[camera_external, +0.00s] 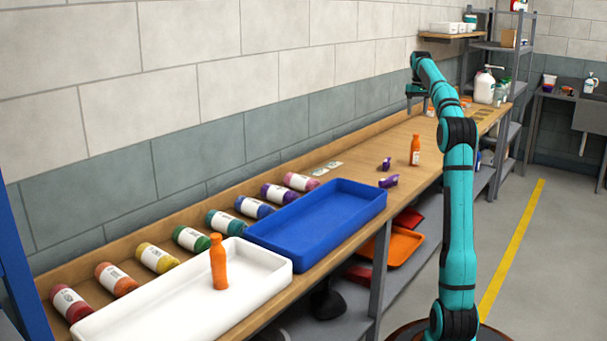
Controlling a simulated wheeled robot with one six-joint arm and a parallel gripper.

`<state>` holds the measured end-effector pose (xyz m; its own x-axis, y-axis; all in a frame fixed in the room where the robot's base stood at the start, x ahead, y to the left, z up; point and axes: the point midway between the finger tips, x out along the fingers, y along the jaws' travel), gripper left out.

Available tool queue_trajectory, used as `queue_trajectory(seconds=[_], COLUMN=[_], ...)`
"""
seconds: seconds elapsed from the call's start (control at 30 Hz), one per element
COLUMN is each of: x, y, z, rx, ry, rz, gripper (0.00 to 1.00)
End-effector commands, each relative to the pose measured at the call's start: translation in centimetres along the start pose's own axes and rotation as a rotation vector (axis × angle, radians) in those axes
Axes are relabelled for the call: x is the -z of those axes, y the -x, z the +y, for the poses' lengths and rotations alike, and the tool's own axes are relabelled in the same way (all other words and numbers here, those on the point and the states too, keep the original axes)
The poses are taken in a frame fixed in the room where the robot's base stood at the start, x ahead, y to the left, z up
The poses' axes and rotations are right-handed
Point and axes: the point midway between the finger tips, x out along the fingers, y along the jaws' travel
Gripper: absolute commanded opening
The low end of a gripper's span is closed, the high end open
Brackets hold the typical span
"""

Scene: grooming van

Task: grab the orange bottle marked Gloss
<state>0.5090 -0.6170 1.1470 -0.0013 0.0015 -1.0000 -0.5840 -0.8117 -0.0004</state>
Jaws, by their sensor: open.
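Two orange bottles stand upright. One orange bottle (219,264) is in the white tray (254,293) at the front left, with no label showing on the side I see. The other orange bottle (415,151) stands on the wooden bench (363,169) right of centre and has a pale label. The writing is too small to read, so I cannot tell which is marked Gloss. My gripper (416,107) is open over the far part of the bench, beyond the right orange bottle and apart from it. Nothing shows between its fingers.
Two purple items (388,181) lie near the right orange bottle. A blue tray (345,213) sits beside the white tray. Several coloured jars lie along the wall. A white jug (485,88) and small containers stand at the far end. The bench's middle is mostly clear.

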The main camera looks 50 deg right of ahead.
Motion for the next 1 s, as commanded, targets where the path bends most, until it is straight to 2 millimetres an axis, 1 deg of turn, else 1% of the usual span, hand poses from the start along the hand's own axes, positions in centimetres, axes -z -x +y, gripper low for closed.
queue_trajectory(seconds=[0.1,0.4,0.5,0.77,1.0], x=[-0.1,-0.1,-0.1,-0.1,-0.2], y=[-2.2,-7.3,-8.4,-10.0,-13.2], z=[-0.1,0.0,0.0,0.1,0.5], rx=[0.000,0.000,0.000,0.000,0.000], ry=[0.000,0.000,0.000,0.000,0.000], rz=[-0.001,0.000,0.001,0.001,0.000], gripper=[0.63,0.63,0.63,0.63,0.63])
